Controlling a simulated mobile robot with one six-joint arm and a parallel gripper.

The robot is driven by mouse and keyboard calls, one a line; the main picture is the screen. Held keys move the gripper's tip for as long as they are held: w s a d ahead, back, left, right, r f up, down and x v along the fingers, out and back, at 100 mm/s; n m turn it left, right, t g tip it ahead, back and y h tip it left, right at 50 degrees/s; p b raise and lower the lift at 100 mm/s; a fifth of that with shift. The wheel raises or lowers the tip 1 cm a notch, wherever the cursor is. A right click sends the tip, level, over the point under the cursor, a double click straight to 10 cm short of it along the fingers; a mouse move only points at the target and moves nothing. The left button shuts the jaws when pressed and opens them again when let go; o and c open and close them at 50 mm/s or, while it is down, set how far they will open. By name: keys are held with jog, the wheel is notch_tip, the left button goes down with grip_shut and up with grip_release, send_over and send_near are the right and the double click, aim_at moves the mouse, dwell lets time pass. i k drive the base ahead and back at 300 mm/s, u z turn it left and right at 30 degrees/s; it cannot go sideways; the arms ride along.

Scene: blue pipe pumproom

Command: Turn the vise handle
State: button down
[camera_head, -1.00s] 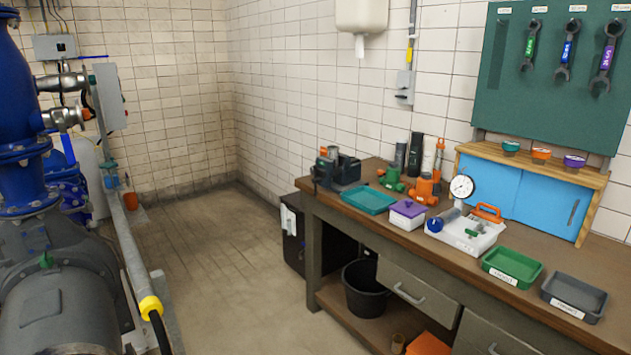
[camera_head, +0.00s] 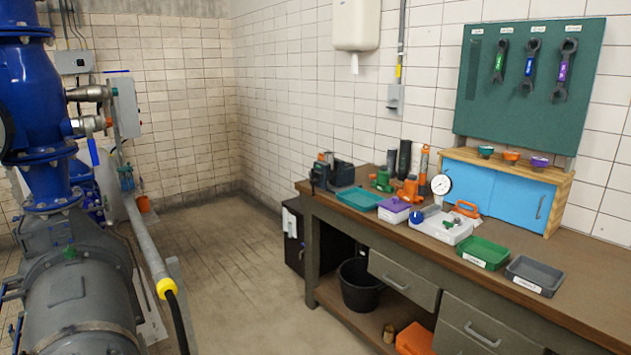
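A dark grey-green vise (camera_head: 333,173) stands at the far left end of the workbench (camera_head: 455,255), with a small orange part on top. Its handle is too small to make out clearly; a dark part hangs at its left side, over the bench end. My gripper and arm are not in this view. The bench is some distance ahead and to the right.
A teal tray (camera_head: 359,198), a purple-lidded box (camera_head: 394,210) and a pressure gauge (camera_head: 441,185) stand on the bench near the vise. A black bucket (camera_head: 361,287) sits below. Blue and grey pipework (camera_head: 75,270) fills the left. The floor (camera_head: 225,265) between is clear.

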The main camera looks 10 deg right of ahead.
aim_at(313, 183)
jog(key=u, duration=0.45)
jog(key=i, duration=0.55)
jog(key=u, duration=0.55)
jog(key=i, duration=2.05)
jog(key=z, duration=0.45)
